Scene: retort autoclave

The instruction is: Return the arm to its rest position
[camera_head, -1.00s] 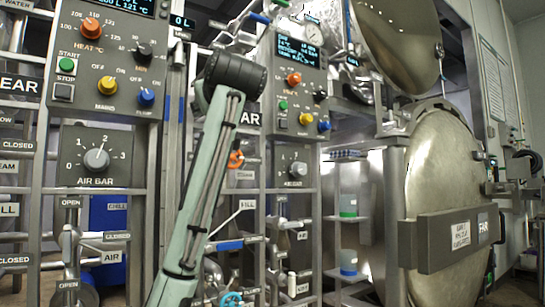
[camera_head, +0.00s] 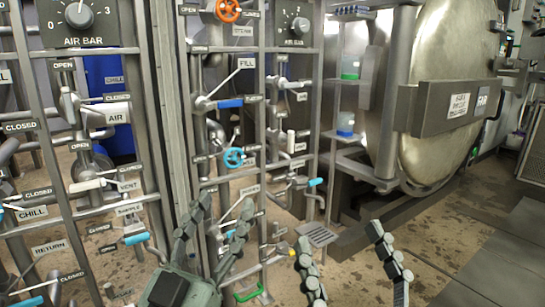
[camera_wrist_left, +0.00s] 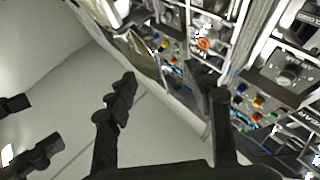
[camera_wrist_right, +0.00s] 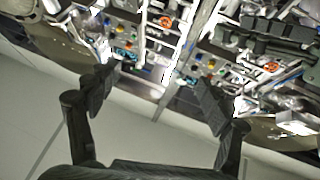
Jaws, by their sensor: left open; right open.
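My left gripper (camera_head: 218,222) is low in the head view, in front of the valve pipes. Its two dark segmented fingers stand apart with nothing between them, as the left wrist view (camera_wrist_left: 163,98) also shows. My right gripper (camera_head: 347,245) is at the bottom right of centre, over the floor. Its fingers are spread and empty in the right wrist view (camera_wrist_right: 158,95). Both grippers point upward in the head picture, side by side with a gap between them. Most of both arms is out of the head view.
The pipe rack with a blue handwheel (camera_head: 233,158) and an orange handwheel (camera_head: 228,10) stands ahead. The round steel retort door (camera_head: 440,150) is at the right, with a shelf (camera_head: 347,136) beside it. Brown floor (camera_head: 440,215) is open at the lower right.

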